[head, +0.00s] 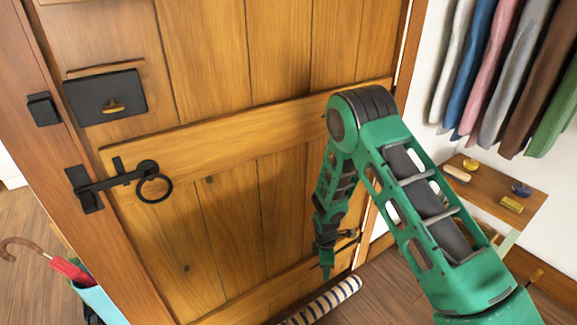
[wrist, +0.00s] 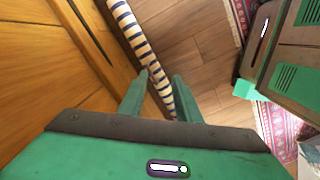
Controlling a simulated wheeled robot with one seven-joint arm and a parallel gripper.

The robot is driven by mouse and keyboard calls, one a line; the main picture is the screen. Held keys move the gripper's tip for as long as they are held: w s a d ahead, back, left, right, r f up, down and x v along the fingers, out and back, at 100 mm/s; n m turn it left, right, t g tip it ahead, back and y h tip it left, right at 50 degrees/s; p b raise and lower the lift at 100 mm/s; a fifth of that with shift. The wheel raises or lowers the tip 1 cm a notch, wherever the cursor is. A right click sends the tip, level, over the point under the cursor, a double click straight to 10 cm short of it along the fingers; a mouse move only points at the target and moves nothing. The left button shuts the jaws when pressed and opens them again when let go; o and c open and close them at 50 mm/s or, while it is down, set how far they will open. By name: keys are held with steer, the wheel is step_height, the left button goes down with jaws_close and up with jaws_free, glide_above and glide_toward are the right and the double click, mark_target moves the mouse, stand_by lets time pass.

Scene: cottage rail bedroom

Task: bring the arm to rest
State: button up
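My arm (head: 423,205) is green with dark joints. It rises from the lower right, bends at a high elbow, and hangs down in front of the wooden door (head: 225,60). My gripper (head: 327,262) points downward near the lower right part of the door. In the wrist view my gripper (wrist: 160,78) shows two green fingers set apart with nothing held between them. The floor and a striped roll show beyond the fingertips. Whether the gripper touches the door cannot be told.
The striped roll (head: 322,300) lies on the floor along the door's foot. A black latch with a ring (head: 153,182) is at the door's left. An umbrella (head: 70,270) stands lower left. Hanging clothes (head: 505,70) and a small wooden shelf (head: 490,190) are at right.

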steer(key=s+d+r+m, duration=0.2)
steer(key=d+r+m, duration=0.2)
steer(key=d+r, duration=0.45)
steer(key=s+d+r+m, duration=0.25)
steer(key=d+r, duration=0.25)
steer(key=r, duration=0.6)
steer(key=s+d+r+m, duration=0.1)
steer(key=d+r+m, duration=0.45)
steer(key=r, duration=0.45)
steer(key=s+d+r+m, duration=0.7)
steer(key=s+r, duration=0.4)
steer(key=s, duration=0.4)
steer(key=s+r+m, duration=0.1)
steer(key=s+m, duration=0.1)
steer(key=s, duration=0.5)
steer(key=s+d+r+m+y, duration=0.1)
steer(key=s+r+m, duration=0.1)
steer(key=s, duration=0.4)
steer(key=shift+s+d+m, duration=0.3)
steer(key=shift+s+m, duration=0.1)
steer(key=shift+m, duration=0.1)
steer(key=shift+r, duration=0.1)
steer(key=shift+w+f, duration=0.25)
steer(key=shift+w, duration=0.4)
